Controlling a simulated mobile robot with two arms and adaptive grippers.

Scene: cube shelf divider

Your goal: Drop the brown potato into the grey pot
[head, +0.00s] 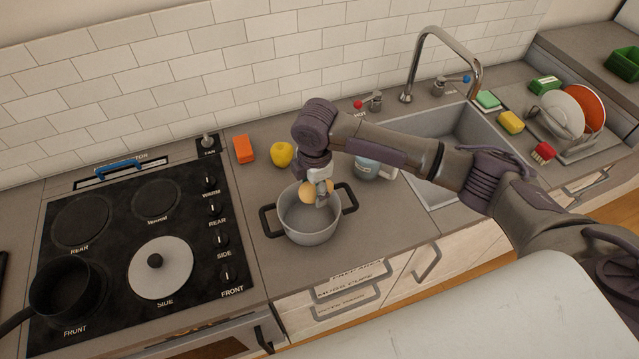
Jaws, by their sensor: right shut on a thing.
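The grey pot (309,232) stands on the counter to the right of the stove, with a dark handle on each side. My right gripper (319,192) is over the pot's opening, pointing down. It is shut on the brown potato (308,191), which shows as tan parts on either side of the fingers. The potato is over the pot's mouth; I cannot tell its exact height above the rim. The gripper and potato hide part of the pot's far rim. My left gripper is not in view.
A yellow pepper-like item (282,154) and an orange block (244,149) lie behind the pot. A mug (366,168) stands behind my right arm, near the sink (436,125). The stove (140,240) holds a black pan (66,287) and a lid (160,272). A dish rack (575,145) is at right.

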